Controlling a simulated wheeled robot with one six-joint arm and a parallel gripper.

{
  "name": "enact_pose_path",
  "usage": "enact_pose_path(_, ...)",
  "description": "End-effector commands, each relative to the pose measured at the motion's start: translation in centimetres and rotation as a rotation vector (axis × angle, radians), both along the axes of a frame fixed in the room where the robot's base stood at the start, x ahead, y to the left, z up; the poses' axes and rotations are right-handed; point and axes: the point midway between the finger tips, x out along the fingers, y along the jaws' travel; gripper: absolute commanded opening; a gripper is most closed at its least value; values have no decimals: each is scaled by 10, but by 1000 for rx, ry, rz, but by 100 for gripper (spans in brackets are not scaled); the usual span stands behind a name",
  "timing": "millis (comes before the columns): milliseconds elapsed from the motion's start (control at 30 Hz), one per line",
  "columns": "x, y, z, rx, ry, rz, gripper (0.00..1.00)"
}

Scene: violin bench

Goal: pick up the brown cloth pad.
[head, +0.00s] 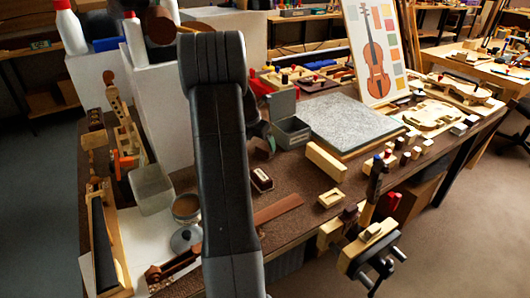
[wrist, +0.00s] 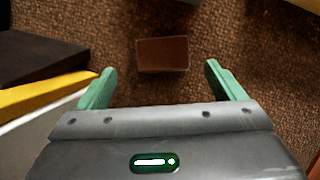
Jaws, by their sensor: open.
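A small brown rectangular pad (wrist: 163,54) lies on the brown speckled bench top in the wrist view, with a smooth-looking top. I take it for the cloth pad, though its cloth texture is not clear. My gripper (wrist: 158,82) has two green fingers, wide apart with nothing between them. The pad is just beyond the fingertips, roughly centred between them and not visibly touched. In the head view my arm hides most of the gripper and the bench around it, so I cannot be sure of the pad there.
In the wrist view a yellow strip (wrist: 45,92) and a dark block (wrist: 35,58) lie left of the fingers. In the head view a grey open bin (head: 291,132) and a grey slab (head: 350,122) stand right of my arm. A small dark box (head: 262,180) is beside it.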

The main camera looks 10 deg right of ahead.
Motion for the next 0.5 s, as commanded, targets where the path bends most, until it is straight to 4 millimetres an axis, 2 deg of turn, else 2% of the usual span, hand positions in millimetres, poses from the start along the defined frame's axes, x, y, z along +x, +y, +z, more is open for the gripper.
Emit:
enact_pose_path(300,7,-15,-42,-1,2,-1,89)
enact_pose_path(500,9,-16,-44,0,0,0,89)
